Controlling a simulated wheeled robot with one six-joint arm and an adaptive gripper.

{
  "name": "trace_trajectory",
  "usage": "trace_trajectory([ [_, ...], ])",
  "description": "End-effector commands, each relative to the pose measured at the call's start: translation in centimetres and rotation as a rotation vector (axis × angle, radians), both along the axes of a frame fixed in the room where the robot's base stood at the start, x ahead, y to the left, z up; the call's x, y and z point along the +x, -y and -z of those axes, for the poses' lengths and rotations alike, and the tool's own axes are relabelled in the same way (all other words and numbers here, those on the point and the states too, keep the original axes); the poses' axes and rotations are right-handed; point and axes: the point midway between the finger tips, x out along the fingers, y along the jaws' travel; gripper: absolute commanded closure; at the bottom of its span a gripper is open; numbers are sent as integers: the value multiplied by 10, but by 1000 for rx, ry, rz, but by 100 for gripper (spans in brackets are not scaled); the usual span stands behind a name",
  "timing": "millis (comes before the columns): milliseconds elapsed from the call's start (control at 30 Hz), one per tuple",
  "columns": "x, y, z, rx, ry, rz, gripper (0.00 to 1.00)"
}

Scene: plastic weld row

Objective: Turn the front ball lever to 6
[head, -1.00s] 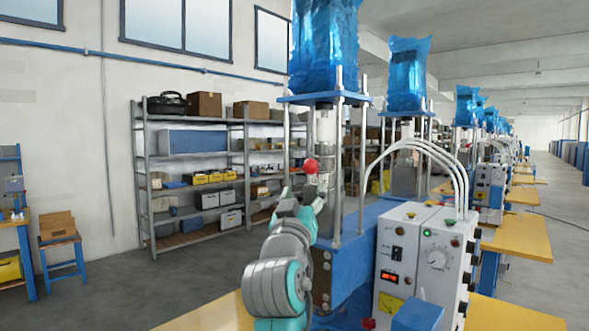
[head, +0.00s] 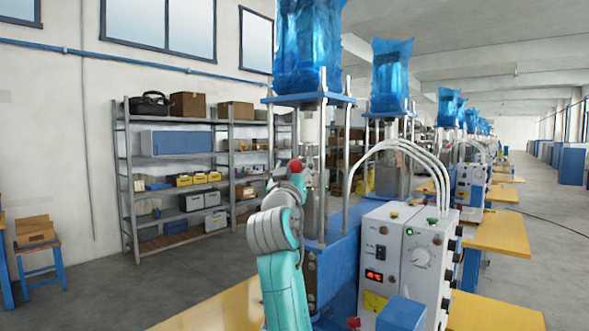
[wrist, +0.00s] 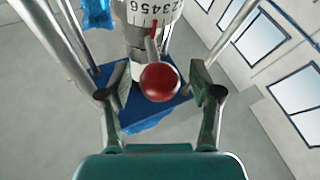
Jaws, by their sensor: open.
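The front ball lever's red ball (head: 296,166) stands on the left side of the nearest machine. In the wrist view the red ball (wrist: 159,83) lies between the two fingers, with gaps on both sides. Its silver rod runs up to a collar (wrist: 146,12) printed with digits including 3, 4, 5 and 6; a red mark shows close to the digits. My gripper (wrist: 159,88) is open around the ball, apart from it. In the head view my gripper (head: 285,176) is at the ball and partly covers it and the rod.
Steel posts (wrist: 54,40) of the machine stand close beside the fingers. A blue plate (wrist: 170,108) lies beyond the ball. The control box (head: 405,255) and the yellow bench (head: 215,305) are near my arm. Shelves (head: 175,185) stand at the wall.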

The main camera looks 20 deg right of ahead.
Motion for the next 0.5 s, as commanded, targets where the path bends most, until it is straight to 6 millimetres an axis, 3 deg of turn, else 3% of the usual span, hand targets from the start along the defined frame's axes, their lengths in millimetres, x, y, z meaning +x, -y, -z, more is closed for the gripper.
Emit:
trace_trajectory([
  [200, 0, 0, 0, 0, 0, 0, 36],
  [267, 0, 0, 0, 0, 0, 0, 48],
  [467, 0, 0, 0, 0, 0, 0, 98],
  [500, 0, 0, 0, 0, 0, 0, 100],
])
